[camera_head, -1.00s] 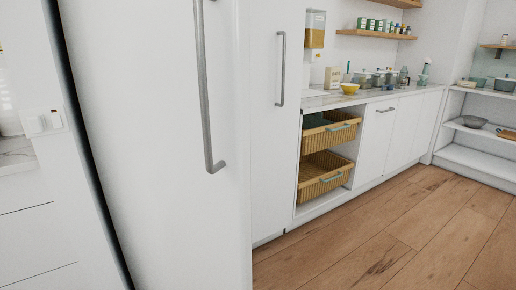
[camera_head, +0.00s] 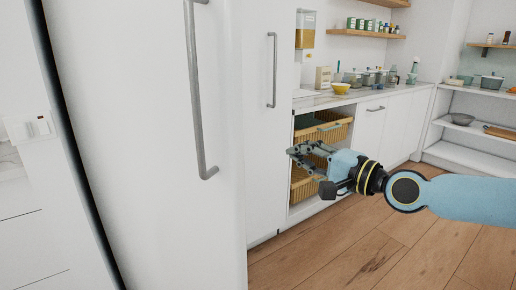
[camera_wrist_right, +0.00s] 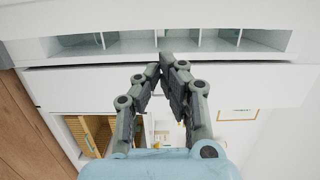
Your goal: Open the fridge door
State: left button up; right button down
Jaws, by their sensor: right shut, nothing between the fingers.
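The fridge door (camera_head: 130,130) is a large white panel at the left of the head view, and it is closed. Its long grey vertical handle (camera_head: 195,100) is near the door's right edge. My right gripper (camera_head: 292,152) is to the right of the handle, apart from it, in front of the basket unit. Its fingers are shut with nothing between them. In the right wrist view the fingertips (camera_wrist_right: 160,62) come together, with white cabinetry beyond. My left gripper is not in view.
A tall white cabinet with its own grey handle (camera_head: 272,70) stands right of the fridge. Wicker baskets (camera_head: 303,188) sit in an open unit beside it. A counter (camera_head: 365,95) holds a yellow bowl (camera_head: 340,88) and jars. The wooden floor (camera_head: 350,250) is clear.

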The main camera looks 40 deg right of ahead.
jog(key=w+a+b, duration=0.2)
jog(key=w, duration=0.8)
jog(key=s+a+p, duration=0.2)
jog(key=a, duration=0.1)
jog(key=shift+a+r+p, duration=0.15)
jog(key=shift+p, duration=0.25)
